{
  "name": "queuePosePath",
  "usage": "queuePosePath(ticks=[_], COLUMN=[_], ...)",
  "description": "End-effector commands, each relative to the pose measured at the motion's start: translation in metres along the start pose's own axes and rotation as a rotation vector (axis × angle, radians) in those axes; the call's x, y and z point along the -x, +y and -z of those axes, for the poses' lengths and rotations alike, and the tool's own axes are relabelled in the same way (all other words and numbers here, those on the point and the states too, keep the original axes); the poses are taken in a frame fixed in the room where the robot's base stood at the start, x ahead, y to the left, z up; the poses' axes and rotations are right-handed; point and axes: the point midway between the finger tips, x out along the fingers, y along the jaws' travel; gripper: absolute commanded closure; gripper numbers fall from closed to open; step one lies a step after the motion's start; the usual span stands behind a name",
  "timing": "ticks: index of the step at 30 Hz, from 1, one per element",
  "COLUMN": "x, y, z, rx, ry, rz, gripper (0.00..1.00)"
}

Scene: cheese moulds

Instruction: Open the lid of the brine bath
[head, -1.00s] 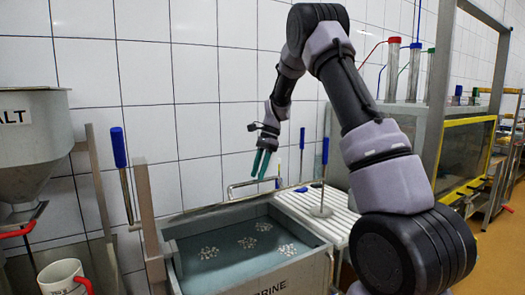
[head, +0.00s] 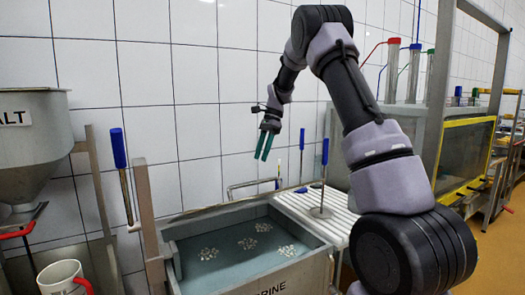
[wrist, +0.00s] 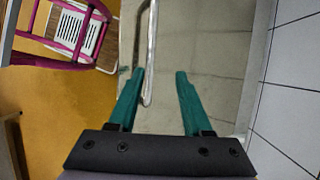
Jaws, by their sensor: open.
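The brine bath (head: 318,268) is a grey steel tank in the lower middle of the head view. Its top shows a blue-green surface with several white clumps, so the tank looks uncovered. A metal bar handle (head: 255,184) stands at its back edge. The handle (wrist: 151,50) also shows in the wrist view, in front of a grey panel (wrist: 205,70) that may be the lid; I cannot tell for sure. My gripper (head: 262,158) is open and empty, pointing down above the handle and apart from it. In the wrist view the handle appears between the fingers, nearer the left one.
A white slatted draining board (head: 300,205) with an upright blue-handled rod (head: 324,170) adjoins the bath on the right. Another blue-handled tool (head: 119,150) stands at the left. A mug (head: 62,278) and a salt hopper (head: 35,150) are far left. The tiled wall is close behind.

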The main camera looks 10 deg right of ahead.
Motion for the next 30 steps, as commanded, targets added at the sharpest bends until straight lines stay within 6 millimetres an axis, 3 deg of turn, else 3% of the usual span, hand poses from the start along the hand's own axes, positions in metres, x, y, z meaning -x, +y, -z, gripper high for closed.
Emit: queuePosePath(ticks=[6,18,20,22,26,30], x=[0.011,0.012,0.012,0.016,0.038,0.072], y=[-0.003,-0.003,-0.003,0.000,0.020,0.063], z=[0.000,0.000,0.000,-0.002,-0.012,-0.031], rx=[0.001,0.000,0.001,0.010,0.070,0.195], ry=[0.000,0.000,0.000,0.003,0.021,0.068], rz=[0.001,0.000,0.001,0.008,0.051,0.134], gripper=[0.50,0.50,0.70,0.96,1.00,1.00])
